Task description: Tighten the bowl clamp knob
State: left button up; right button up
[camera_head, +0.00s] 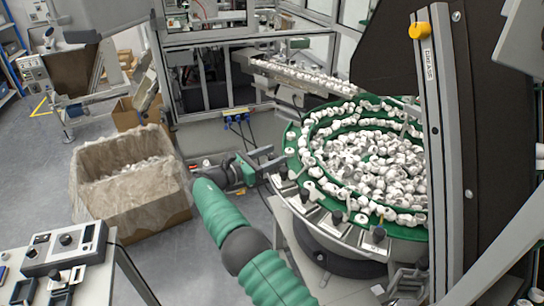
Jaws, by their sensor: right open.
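The bowl feeder (291,150) has a green rim and is filled with white caps, at the right of the head view. Several black clamp knobs stand along its near edge: a leftmost one (282,172), one beside it (304,195), another (337,217) and one further right (378,235). I cannot tell which one is the task's knob. My right gripper (272,160) is open at the bowl's left edge, close to the leftmost knob. Contact with it cannot be made out. My green right arm reaches up from the bottom. My left gripper is not in view.
A cap-filled linear track (310,79) runs behind the bowl. A tall grey post (437,170) and a dark panel stand at right. A lined cardboard box (130,185) stands on the floor at left. A control box (66,248) sits on the bench at lower left.

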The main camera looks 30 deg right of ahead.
jog(key=a+b, duration=0.1)
jog(key=a, duration=1.1)
jog(key=shift+s, duration=0.2)
jog(key=shift+f, duration=0.1)
